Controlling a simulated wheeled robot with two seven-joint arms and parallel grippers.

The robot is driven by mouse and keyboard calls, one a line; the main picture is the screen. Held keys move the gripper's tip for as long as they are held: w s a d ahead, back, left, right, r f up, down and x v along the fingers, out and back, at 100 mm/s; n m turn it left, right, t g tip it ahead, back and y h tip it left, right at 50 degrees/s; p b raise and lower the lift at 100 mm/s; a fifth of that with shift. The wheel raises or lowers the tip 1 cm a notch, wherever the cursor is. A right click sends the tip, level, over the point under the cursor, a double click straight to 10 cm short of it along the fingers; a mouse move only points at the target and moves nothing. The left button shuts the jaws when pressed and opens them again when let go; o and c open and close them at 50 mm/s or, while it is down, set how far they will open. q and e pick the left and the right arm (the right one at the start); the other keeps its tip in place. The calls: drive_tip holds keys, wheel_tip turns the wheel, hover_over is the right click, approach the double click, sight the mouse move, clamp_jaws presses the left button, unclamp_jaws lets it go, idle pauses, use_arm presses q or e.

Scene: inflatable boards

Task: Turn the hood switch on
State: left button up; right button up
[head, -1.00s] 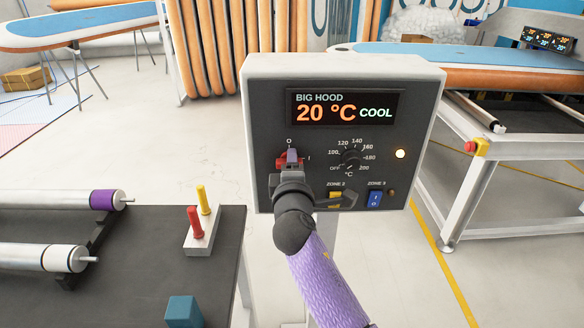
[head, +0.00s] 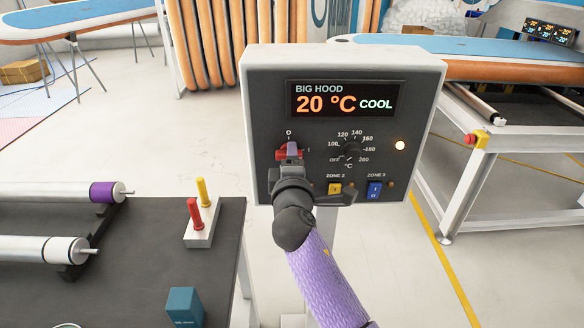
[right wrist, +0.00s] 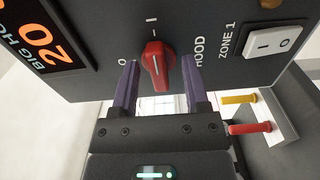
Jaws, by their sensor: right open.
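The grey control box (head: 262,120) shows "BIG HOOD 20 °C COOL" on its display (head: 345,103). The red hood switch (head: 281,156) is on the lower left of its front, partly hidden by my right gripper (head: 292,152). In the right wrist view the red switch (right wrist: 157,64) lies between the two purple fingers of my right gripper (right wrist: 159,82). They are open, one on each side, with gaps to the switch. Its white line runs roughly toward the I mark (right wrist: 152,20); the O mark (right wrist: 122,62) is to the left. My left gripper is out of view.
A temperature dial (head: 350,152), a yellow switch (head: 334,189) and a blue switch (head: 375,192) are close by on the box. A dark table (head: 150,250) with rollers, a red and a yellow peg and a teal block (head: 184,308) stands at left.

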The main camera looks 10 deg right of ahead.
drive_tip(key=s+a+p, duration=0.1)
drive_tip(key=s, duration=0.8)
drive_tip(key=shift+a+p, duration=0.3)
drive_tip(key=shift+a, duration=0.1)
drive_tip(key=s+f+m+g+y, duration=0.1)
drive_tip(key=s+f+g, duration=0.25)
drive_tip(key=f, duration=0.65)
drive_tip(key=s+f+m+g+y, duration=0.1)
drive_tip(key=s+f+m+g, duration=0.3)
drive_tip(key=f, duration=0.7)
drive_tip(key=s+f+n+g+y, duration=0.15)
drive_tip(key=s+f, duration=0.35)
drive_tip(key=f, duration=0.5)
drive_tip(key=s+d+f+m+g, duration=0.2)
drive_tip(key=s+f+m, duration=0.1)
drive_tip(key=s, duration=0.7)
drive_tip(key=s+d+f+m+g, duration=0.3)
drive_tip(key=s+f, duration=0.3)
drive_tip(key=s, duration=0.4)
drive_tip(key=s+d+f+m+g, duration=0.3)
drive_tip(key=s+f, duration=0.2)
drive_tip(key=s, duration=0.5)
drive_tip(key=shift+s+d, duration=0.2)
drive_tip(key=shift+d, duration=0.05)
drive_tip(key=shift+m, duration=0.25)
drive_tip(key=shift+c, duration=0.3)
